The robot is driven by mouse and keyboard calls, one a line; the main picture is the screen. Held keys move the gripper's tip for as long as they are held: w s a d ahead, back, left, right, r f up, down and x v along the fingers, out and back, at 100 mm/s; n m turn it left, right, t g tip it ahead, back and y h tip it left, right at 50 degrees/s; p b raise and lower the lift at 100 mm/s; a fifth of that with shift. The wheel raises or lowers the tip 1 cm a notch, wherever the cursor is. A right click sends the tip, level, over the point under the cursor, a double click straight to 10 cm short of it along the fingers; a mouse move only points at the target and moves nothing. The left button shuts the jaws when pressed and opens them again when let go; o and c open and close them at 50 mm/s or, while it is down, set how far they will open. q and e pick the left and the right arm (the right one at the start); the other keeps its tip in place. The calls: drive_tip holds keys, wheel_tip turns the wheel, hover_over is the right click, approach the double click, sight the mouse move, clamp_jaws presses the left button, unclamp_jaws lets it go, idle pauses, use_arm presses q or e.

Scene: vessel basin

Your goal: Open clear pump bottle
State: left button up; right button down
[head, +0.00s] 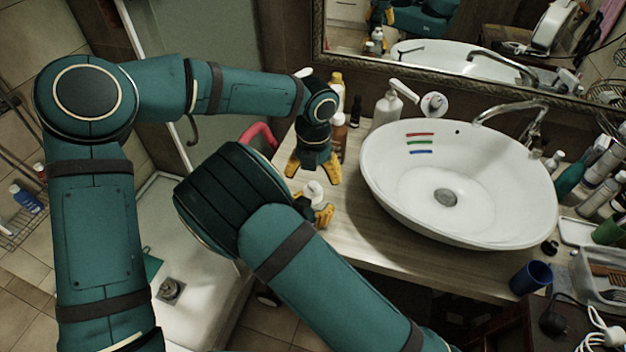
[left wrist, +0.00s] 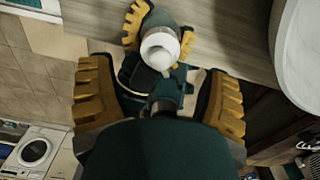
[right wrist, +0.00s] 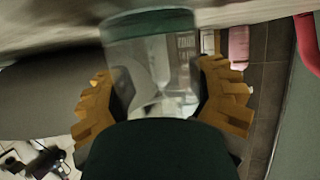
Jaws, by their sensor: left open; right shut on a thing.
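The clear pump bottle (right wrist: 155,65) is see-through, with a green band at one end, and stands between the fingers of my right gripper (right wrist: 158,100) in the right wrist view. Its white top (head: 313,189) shows in the head view and from above in the left wrist view (left wrist: 160,45). My right gripper (head: 323,214) is shut on the bottle's body, which is mostly hidden in the head view. My left gripper (head: 312,172) is open, fingers pointing down, above the white top. In the left wrist view my open left fingers (left wrist: 160,82) are on either side, not touching the top.
A white basin (head: 375,175) fills the right of the wooden counter (head: 345,225). Bottles (head: 340,120) and a white pump bottle (head: 387,108) stand behind my left gripper. A blue cup (head: 530,277) is at the front right. A mirror (head: 470,65) hangs behind.

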sight(313, 184)
use_arm(q)
drive_tip(key=shift+r+m, duration=0.6)
drive_tip(key=shift+r, duration=0.3)
drive_tip(key=shift+s+f, duration=0.15)
drive_tip(key=shift+f, duration=3.75)
drive_tip(key=c, duration=1.3)
drive_tip(key=o, duration=1.3)
